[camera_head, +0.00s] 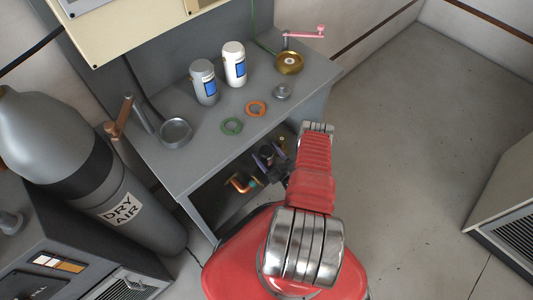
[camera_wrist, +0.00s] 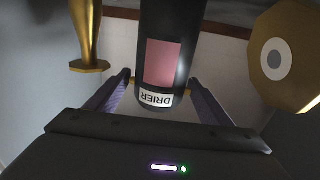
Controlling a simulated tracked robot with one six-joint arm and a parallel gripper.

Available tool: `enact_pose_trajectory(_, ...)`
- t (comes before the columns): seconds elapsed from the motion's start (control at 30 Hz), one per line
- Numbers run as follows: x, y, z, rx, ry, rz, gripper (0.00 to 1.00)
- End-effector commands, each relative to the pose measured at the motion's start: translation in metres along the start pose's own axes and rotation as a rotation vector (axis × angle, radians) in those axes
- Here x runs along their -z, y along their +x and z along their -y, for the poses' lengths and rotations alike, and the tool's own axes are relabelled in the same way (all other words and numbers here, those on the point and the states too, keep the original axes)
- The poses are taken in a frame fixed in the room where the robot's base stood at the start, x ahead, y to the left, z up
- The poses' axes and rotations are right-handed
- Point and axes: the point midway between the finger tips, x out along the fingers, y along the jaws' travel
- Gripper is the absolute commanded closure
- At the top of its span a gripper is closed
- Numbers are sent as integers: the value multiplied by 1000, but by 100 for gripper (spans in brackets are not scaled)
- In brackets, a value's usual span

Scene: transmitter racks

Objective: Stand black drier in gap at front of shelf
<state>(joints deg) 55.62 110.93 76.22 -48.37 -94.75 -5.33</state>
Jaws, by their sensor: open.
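The black drier (camera_wrist: 165,30) is a dark cylinder with a pink patch and a white DRIER label, upside down in the wrist view. My gripper (camera_wrist: 158,78) is open, one purple finger on each side of the drier's labelled end; I cannot tell whether they touch it. In the head view my gripper (camera_head: 270,158) is at the open front of the shelf (camera_head: 205,203) under the grey bench, and a dark shape there seems to be the drier. A brass piece (camera_wrist: 87,35) is to its left and a round brass piece (camera_wrist: 280,60) to its right in the wrist view.
A copper elbow pipe (camera_head: 240,183) lies on the shelf left of my gripper. On the bench top (camera_head: 185,165) are a grey canister (camera_head: 204,82), a white canister (camera_head: 234,64) and rings. A DRY AIR cylinder (camera_head: 105,180) stands left. The floor (camera_head: 410,120) at right is clear.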

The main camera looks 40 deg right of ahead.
Motion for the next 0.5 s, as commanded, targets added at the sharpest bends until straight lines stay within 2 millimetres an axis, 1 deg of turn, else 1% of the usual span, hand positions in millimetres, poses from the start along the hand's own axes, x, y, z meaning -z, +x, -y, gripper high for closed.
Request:
enact_pose_trajectory(0.27, 2, -2, 0, -1, 0, 1, 26)
enact_pose_trajectory(0.37, 2, -9, -1, -3, 0, 1, 26)
enact_pose_trajectory(0.5, 2, -26, -1, -4, 2, 1, 26)
